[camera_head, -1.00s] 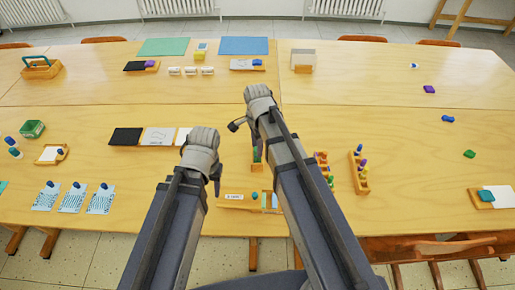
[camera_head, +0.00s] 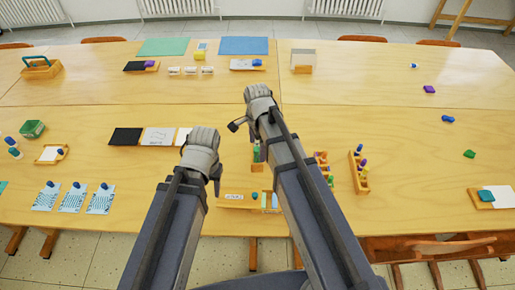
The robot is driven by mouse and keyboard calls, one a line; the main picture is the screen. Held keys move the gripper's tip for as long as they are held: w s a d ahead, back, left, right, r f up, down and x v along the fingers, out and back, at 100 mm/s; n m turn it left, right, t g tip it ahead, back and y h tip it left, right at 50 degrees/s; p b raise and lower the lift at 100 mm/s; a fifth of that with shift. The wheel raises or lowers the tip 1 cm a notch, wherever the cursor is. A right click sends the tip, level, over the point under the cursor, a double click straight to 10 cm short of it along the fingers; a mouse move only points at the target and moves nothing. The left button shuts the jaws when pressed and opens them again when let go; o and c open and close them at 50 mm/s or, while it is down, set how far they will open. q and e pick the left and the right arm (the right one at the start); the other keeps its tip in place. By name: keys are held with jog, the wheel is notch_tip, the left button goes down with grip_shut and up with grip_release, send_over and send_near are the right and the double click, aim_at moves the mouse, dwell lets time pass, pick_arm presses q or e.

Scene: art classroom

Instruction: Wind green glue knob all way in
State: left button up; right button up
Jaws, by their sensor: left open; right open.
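A small green upright piece, which looks like the green glue stick (camera_head: 257,155), stands on a small wooden block in the middle of the near table. My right arm partly covers it, and its knob is too small to make out. My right gripper (camera_head: 240,126) is open and empty, behind and a little left of the glue in the picture. My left gripper (camera_head: 215,183) is open and empty, to the left of the glue and nearer to me. Neither gripper visibly touches the glue.
A wooden tray (camera_head: 233,201) with a label and small coloured items lies in front of the glue. A wooden rack (camera_head: 356,175) with coloured pieces stands to the right. A row of black and white cards (camera_head: 126,136) lies to the left. The table at right centre is mostly clear.

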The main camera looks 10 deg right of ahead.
jog(key=m, duration=1.1)
jog(key=shift+s, duration=0.1)
jog(key=shift+c, duration=0.2)
jog(key=c, duration=1.4)
